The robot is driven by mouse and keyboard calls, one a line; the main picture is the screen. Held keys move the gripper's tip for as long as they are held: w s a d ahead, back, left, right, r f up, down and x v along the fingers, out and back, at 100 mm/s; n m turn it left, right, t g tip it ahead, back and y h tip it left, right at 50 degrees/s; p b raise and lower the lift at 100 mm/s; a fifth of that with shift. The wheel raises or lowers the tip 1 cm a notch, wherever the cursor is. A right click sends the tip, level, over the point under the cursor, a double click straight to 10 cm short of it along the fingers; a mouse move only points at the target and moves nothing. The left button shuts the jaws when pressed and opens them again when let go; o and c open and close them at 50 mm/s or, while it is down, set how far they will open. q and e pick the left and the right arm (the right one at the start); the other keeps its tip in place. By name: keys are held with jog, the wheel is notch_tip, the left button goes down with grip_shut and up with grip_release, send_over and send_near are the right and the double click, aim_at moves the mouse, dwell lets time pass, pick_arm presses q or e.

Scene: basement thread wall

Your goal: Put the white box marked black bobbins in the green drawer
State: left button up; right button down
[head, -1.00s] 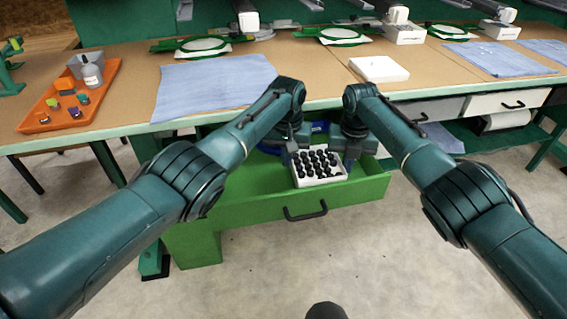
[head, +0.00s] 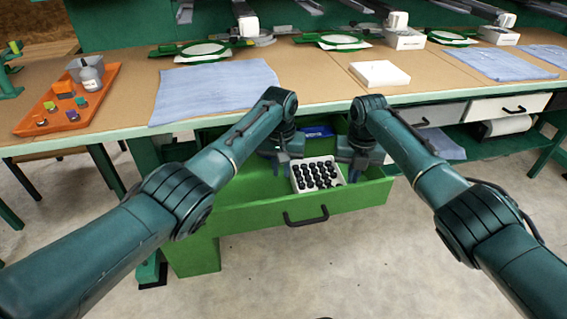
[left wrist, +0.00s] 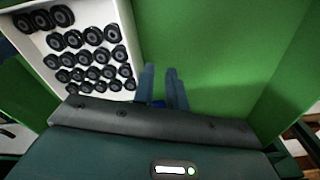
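The white box (head: 297,186) with rows of black bobbins sits inside the open green drawer (head: 250,213), between my two grippers. In the left wrist view the box (left wrist: 129,45) is at the upper left, beside my left fingers. My left gripper (head: 280,172) is at the box's left side, apart from it. Its two blue fingers (left wrist: 164,85) show a narrow gap with nothing between them. My right gripper (head: 356,176) is low in the drawer, to the right of the box; its finger gap is unclear. The box's marking is not visible.
A blue item (head: 318,131) lies at the back of the drawer. The worktop (head: 310,88) above carries a blue cloth (head: 212,90), a white box (head: 380,73) and an orange tray (head: 52,122) with small items. The drawer floor left of the box is clear.

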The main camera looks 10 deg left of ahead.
pick_arm(q)
jog(key=shift+o, duration=0.6)
jog(key=shift+a, duration=0.1)
pick_arm(e)
jog(key=c, duration=1.7)
grip_release()
jog(key=shift+d, duration=0.1)
pick_arm(q)
notch_tip(320, 180, up, 12)
jog(key=shift+s, duration=0.45)
pick_arm(e)
jog(key=r, duration=0.8)
jog(key=s+r, duration=0.1)
jog(key=r, duration=0.3)
